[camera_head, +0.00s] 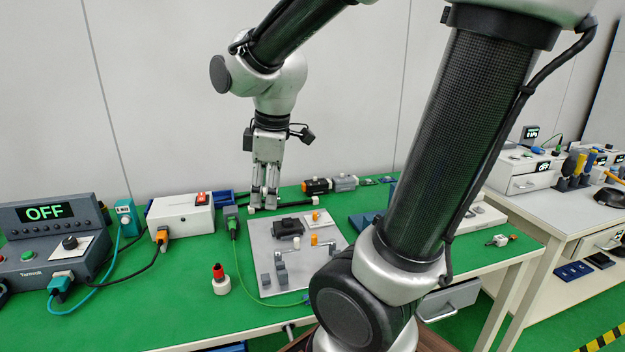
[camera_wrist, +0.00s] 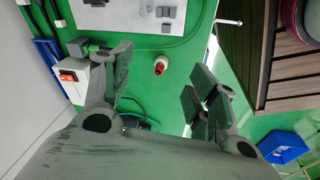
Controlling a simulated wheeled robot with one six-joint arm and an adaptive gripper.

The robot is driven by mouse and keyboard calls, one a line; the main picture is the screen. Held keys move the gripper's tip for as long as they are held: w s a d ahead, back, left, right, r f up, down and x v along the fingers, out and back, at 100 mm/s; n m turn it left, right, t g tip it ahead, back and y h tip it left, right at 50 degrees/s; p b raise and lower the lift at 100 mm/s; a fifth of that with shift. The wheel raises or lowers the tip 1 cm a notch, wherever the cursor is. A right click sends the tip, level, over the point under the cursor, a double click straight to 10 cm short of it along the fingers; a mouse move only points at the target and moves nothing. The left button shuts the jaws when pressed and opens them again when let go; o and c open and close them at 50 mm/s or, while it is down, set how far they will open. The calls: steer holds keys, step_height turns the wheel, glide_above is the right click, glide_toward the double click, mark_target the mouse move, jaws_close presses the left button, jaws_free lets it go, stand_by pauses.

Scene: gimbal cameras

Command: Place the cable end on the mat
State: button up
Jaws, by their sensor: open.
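A green cable end (camera_head: 234,232) is at a dark grey block beside the white box, and its thin green cable curves down along the plate. It also shows in the wrist view (camera_wrist: 92,48), close to my left finger. I cannot tell whether it is plugged in. I cannot tell which surface is the mat: a light grey plate (camera_head: 262,238) lies on the green table surface (camera_head: 190,310). My gripper (camera_head: 263,207) is over the plate's back left corner, fingers down. In the wrist view the fingers (camera_wrist: 162,68) are apart with nothing held between them.
A red-and-white plug (camera_head: 219,280) stands left of the plate.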

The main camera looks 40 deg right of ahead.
steer(key=s+d+r+m+t, duration=0.1)
steer(key=s+d+r+m, duration=0.1)
steer(key=s+m, duration=0.3)
steer(key=s+d+r+m, duration=0.2)
steer(key=s+m, duration=0.3)
steer(key=shift+d+m+t, duration=0.3)
steer(key=shift+d+t, duration=0.05)
steer(key=shift+t, duration=0.05)
stand_by(0.5)
